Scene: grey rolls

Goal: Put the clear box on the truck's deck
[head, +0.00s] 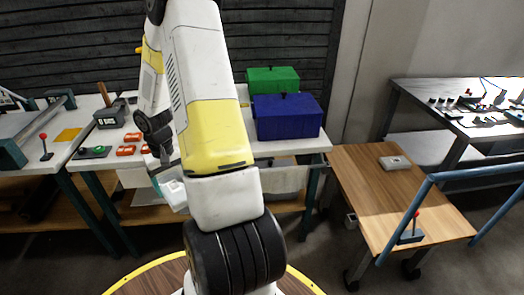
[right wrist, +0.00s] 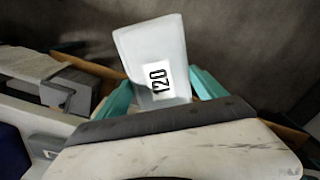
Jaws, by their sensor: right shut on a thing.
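The clear box (right wrist: 146,48), pale and translucent with a white label reading 120, stands between the teal fingers of my right gripper (right wrist: 163,90) in the right wrist view. The gripper is shut on it. In the head view the box (head: 175,194) shows small at the end of my right arm, in the air in front of the white workbench. The truck (head: 371,196) is a wheeled cart with a wooden deck and a blue handle rail, standing to the right, well apart from the box. My left gripper is not in view.
On the truck's deck lie a small grey block (head: 395,162) and a red-knobbed lever (head: 411,234). A blue box (head: 287,117) and a green box (head: 273,80) stand on the white bench (head: 262,147). A dark table (head: 428,107) with small parts stands behind the truck.

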